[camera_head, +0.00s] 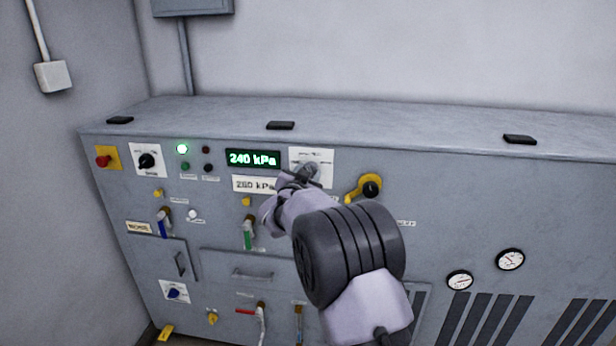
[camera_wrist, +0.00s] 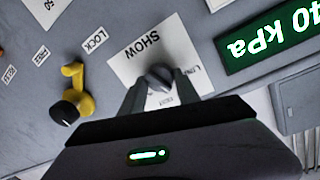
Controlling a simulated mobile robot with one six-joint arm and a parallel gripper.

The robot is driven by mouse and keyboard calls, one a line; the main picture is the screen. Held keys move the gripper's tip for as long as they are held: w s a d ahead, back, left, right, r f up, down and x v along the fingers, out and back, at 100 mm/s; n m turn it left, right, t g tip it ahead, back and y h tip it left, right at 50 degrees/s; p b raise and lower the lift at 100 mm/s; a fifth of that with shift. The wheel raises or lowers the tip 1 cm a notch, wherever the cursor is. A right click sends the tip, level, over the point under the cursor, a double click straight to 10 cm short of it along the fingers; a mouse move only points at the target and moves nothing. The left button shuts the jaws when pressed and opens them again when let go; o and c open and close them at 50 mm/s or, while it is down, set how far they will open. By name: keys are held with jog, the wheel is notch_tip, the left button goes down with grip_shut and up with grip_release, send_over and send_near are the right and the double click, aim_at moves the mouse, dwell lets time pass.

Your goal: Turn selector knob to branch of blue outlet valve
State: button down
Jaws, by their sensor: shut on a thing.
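A grey knob (camera_wrist: 160,76) sits on a white plate marked SHOW (camera_wrist: 135,52), to the right of the display in the head view, where the same plate (camera_head: 325,158) is partly covered. My gripper (camera_head: 305,172) is shut on this knob, with one finger on each side in the wrist view (camera_wrist: 159,86). Small labels on the plate are partly hidden by the fingers, and I cannot tell which one the knob points at. A valve with a blue handle (camera_head: 163,226) is at the left of the panel. A green-handled valve (camera_head: 249,236) is further right.
A lit display (camera_head: 253,159) reads 240 kPa, above a 260 kPa plate (camera_head: 253,184). A yellow lever with a black hub (camera_head: 370,187), marked LOCK, sticks out right of my gripper. A black knob (camera_head: 147,161) and red button (camera_head: 104,161) are far left.

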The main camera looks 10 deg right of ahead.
jog(key=shift+f, duration=0.1)
dwell(0.4)
jog(key=c, duration=0.9)
grip_release()
jog(key=shift+s, duration=0.1)
jog(key=p+v, duration=0.3)
jog(key=v, duration=1.4)
jog(key=shift+s+a, duration=0.1)
